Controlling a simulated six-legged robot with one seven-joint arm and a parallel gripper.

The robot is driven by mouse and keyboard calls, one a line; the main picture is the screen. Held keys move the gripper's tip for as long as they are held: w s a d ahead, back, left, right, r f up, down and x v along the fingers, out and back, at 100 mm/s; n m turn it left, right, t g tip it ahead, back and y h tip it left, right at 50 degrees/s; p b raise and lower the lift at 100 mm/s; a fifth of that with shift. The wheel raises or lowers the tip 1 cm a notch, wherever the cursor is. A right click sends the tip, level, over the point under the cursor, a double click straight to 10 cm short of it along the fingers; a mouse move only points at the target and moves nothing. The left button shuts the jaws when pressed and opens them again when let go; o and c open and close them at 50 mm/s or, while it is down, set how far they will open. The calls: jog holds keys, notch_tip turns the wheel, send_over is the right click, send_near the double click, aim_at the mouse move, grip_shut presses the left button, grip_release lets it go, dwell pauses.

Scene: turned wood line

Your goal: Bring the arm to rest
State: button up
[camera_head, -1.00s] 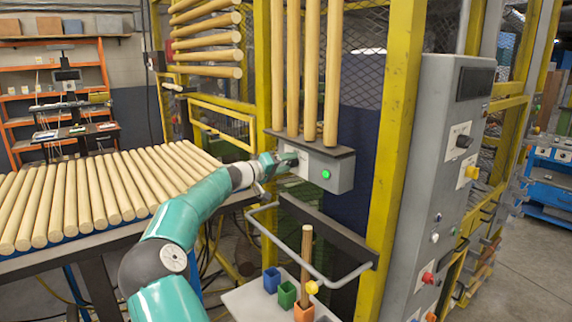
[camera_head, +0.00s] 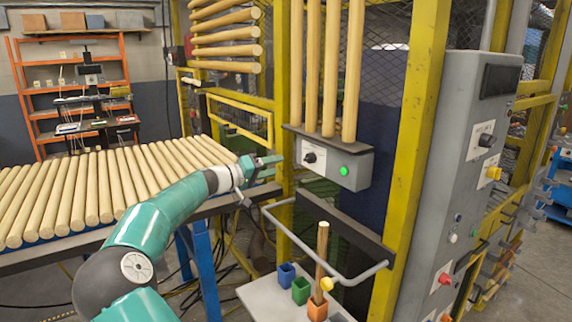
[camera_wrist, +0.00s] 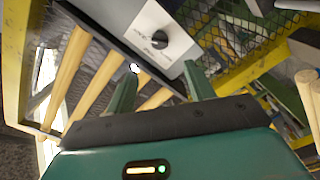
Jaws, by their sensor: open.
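My gripper (camera_head: 270,166) is at the end of my teal arm, left of the grey control box in the head view. Its two fingers stand apart with nothing between them, as the wrist view (camera_wrist: 160,85) also shows. The grey control box (camera_head: 330,182) carries a black knob (camera_head: 310,158) on a white plate and a lit green button (camera_head: 344,171). In the wrist view the knob (camera_wrist: 160,40) lies beyond the fingertips, and the gripper is apart from it.
Wooden rods lie on a conveyor (camera_head: 100,190) at left, and several stand upright above the box. A bent grey rail (camera_head: 300,252) and a small table (camera_head: 256,297) with coloured cups are below. A yellow post (camera_head: 415,150) and grey cabinet (camera_head: 470,130) stand at right.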

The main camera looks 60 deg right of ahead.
jog(key=shift+v, duration=0.8)
jog(key=s+a+f+t+y, duration=0.35)
jog(key=a+f+y, duration=0.2)
jog(key=f, duration=0.25)
jog(key=w+a+f+n+t+y, duration=0.1)
jog(key=a+f+n+t+y, duration=0.1)
jog(key=a, duration=0.5)
jog(key=w+a+f+n+t+y, duration=0.1)
jog(key=a+f+t+y, duration=0.1)
jog(key=a, duration=0.5)
jog(key=s+a+n+t+y, duration=0.2)
jog(key=s+a+n, duration=0.1)
jog(key=a, duration=0.9)
jog(key=s+a+n+t+y, duration=0.2)
jog(key=s+a+n, duration=0.1)
jog(key=a, duration=0.9)
jog(key=s+a+n+t+y, duration=0.2)
jog(key=s+a, duration=0.3)
jog(key=a, duration=0.8)
jog(key=shift+s+r+n, duration=0.2)
jog(key=shift+r+n, duration=0.15)
jog(key=shift+n, duration=0.35)
